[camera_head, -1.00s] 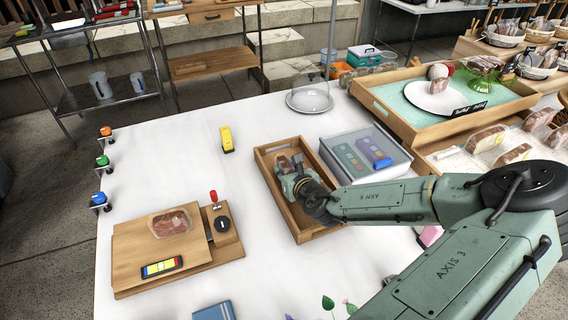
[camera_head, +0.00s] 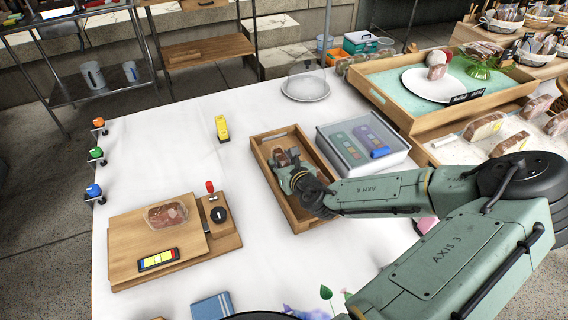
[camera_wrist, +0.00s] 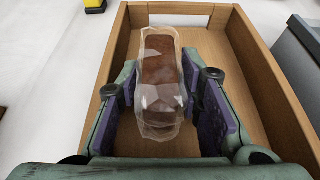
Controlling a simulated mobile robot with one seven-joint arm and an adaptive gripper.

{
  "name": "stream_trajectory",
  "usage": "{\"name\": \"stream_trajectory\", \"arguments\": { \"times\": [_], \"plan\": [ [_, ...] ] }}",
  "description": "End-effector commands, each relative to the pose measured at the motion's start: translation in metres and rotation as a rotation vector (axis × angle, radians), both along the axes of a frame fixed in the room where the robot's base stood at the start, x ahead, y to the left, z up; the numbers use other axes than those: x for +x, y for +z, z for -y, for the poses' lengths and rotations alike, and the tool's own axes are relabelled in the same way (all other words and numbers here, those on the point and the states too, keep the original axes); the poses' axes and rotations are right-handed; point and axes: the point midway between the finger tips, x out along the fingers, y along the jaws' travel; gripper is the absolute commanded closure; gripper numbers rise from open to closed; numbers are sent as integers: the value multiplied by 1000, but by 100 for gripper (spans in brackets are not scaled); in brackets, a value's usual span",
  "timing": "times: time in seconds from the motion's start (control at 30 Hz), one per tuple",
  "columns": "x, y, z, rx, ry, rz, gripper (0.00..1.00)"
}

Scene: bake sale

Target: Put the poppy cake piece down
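The poppy cake piece (camera_wrist: 160,85) is a dark brown slice in clear wrap. In the wrist view it stands between the purple pads of my gripper (camera_wrist: 162,82). The pads appear to press its sides near the fingertips, with small gaps nearer the palm. In the head view my gripper (camera_head: 292,172) is down inside a wooden tray (camera_head: 312,223), with the cake piece (camera_head: 283,157) partly hidden by it. The tray's floor also shows around the slice in the wrist view. I cannot tell whether the slice touches the floor.
A lidded clear container (camera_head: 395,152) stands right of the tray. A yellow device (camera_head: 222,128) is to its left. A wooden scale board (camera_head: 128,238) with a wrapped piece (camera_head: 166,214) is at front left. A glass dome (camera_head: 306,82) is behind. White table is free between them.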

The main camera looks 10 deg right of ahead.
Motion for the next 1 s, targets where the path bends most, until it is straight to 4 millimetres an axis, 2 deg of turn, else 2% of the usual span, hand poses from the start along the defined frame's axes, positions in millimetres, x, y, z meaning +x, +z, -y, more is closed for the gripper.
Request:
{"name": "stream_trajectory", "arguments": {
  "times": [0.07, 0.17, 0.4, 0.6, 0.8, 1.0],
  "plan": [
    [-1, 5, 1, -1, -1, 0, 67],
    [-14, 7, 4, -1, -2, 0, 67],
    [-63, 27, 13, -3, -3, -1, 67],
    [-93, 42, 18, -1, -3, 0, 67],
    [-107, 48, 20, -1, 0, -1, 67],
    [-109, 50, 20, -1, 0, -1, 67]
  ]
}}
